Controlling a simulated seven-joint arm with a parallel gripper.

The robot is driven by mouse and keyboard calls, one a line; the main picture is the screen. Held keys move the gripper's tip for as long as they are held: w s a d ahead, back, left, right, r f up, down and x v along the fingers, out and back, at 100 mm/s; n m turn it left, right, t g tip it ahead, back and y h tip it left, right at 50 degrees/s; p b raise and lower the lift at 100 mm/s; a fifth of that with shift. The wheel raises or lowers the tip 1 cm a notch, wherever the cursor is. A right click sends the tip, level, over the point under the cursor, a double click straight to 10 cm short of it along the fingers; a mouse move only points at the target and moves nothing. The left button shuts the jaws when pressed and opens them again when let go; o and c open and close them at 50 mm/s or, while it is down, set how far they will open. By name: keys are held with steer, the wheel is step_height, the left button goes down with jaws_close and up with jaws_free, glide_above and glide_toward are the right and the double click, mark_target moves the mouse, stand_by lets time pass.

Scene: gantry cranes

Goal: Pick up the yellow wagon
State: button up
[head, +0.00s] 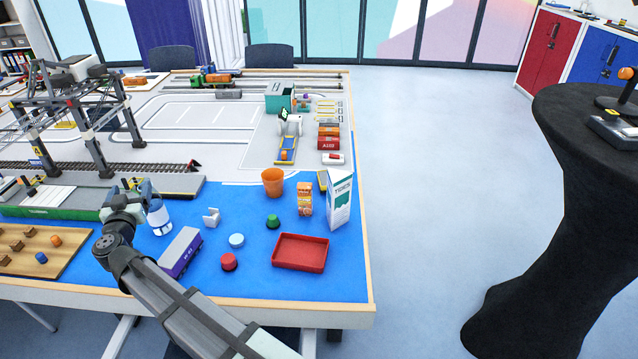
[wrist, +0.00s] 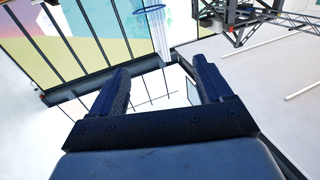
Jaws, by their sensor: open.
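No wagon in the head view is plainly yellow. A purple and grey wagon (head: 182,252) lies on the blue mat, right of my arm. My gripper (head: 132,187) is above the table's left part, by the green platform edge and a bottle. In the wrist view my gripper (wrist: 162,78) has its fingers apart with nothing between them, facing windows and floor; no wagon shows there.
The gantry crane (head: 75,110) stands behind my gripper at left. The white carton (head: 340,200), orange cup (head: 272,181), red tray (head: 300,252), clear bottle (head: 159,218) and wooden board (head: 38,250) are obstacles. A black draped table (head: 565,180) stands right.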

steer(key=w+r+n+y, duration=0.1)
steer(key=w, duration=0.1)
steer(key=w+a+r+y, duration=0.1)
steer(key=w+y, duration=0.1)
steer(key=w+a+r+n+g+y, duration=0.1)
steer(key=w+r, duration=0.1)
steer(key=w, duration=0.1)
steer(key=shift+r+n, duration=0.1)
steer(key=shift+n, duration=0.2)
steer(key=w+d+r+n+g+y, duration=0.15)
steer(key=w+n+g+y, duration=0.3)
steer(key=w, duration=0.45)
steer(key=w+d+f+g+h, duration=0.2)
steer(key=w+d+f+g, duration=0.15)
steer(key=w+d, duration=0.25)
steer(key=m+g+h, duration=0.8)
steer(key=h, duration=0.4)
glide_above(325, 178)
step_height(325, 178, down, 3)
steer(key=f, duration=1.3)
steer(key=shift+s+a+f, duration=0.15)
steer(key=shift+s+f, duration=0.1)
steer(key=shift+f, duration=0.05)
steer(key=shift+w+f, duration=0.15)
steer(key=shift+f, duration=1.15)
steer(key=shift+w+f, duration=0.15)
steer(key=shift+f, duration=1.15)
